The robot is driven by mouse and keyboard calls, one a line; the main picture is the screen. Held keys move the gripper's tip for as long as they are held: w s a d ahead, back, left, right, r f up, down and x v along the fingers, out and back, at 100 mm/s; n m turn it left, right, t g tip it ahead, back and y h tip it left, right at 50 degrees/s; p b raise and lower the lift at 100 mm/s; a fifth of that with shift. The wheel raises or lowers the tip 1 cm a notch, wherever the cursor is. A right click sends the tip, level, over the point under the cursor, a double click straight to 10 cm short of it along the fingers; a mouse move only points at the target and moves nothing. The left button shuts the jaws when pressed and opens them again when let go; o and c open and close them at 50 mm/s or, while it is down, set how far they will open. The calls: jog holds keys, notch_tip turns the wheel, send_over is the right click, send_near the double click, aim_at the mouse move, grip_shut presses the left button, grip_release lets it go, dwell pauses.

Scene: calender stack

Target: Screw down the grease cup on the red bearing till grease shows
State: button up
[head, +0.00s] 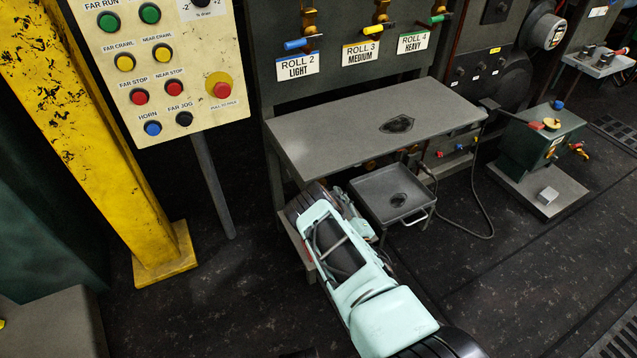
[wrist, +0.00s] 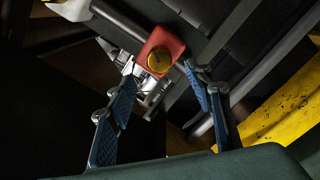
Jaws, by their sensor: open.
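In the wrist view a red bearing block (wrist: 171,40) carries a round yellow grease cup (wrist: 159,62). My gripper (wrist: 159,78) is open, with a blue-padded finger on either side of the cup in the picture. The fingers look apart from the cup, and nothing is held. How far the cup lies beyond the fingertips is hard to tell. No grease can be made out in this dim view. In the head view my arm reaches down beside the grey table, and its links largely hide my gripper. I cannot make out the red bearing there.
The grey table (head: 330,132) overhangs close to my arm. A grey tray (head: 378,204) with a handle stands just right of it. A yellow column (head: 110,130) and a button panel (head: 165,75) are at left. A green pump box (head: 530,145) stands at right, with a hose across the floor.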

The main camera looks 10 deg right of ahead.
aim_at(321, 183)
jog(key=b+x, duration=0.3)
jog(key=x, duration=0.6)
jog(key=shift+w, duration=0.2)
jog(key=shift+c, duration=0.2)
jog(key=c, duration=1.1)
jog(key=shift+m, duration=0.3)
jog(key=shift+d+m+p, duration=0.1)
jog(key=shift+m+p, duration=0.3)
jog(key=shift+m, duration=3.2)
jog(key=shift+f, duration=0.1)
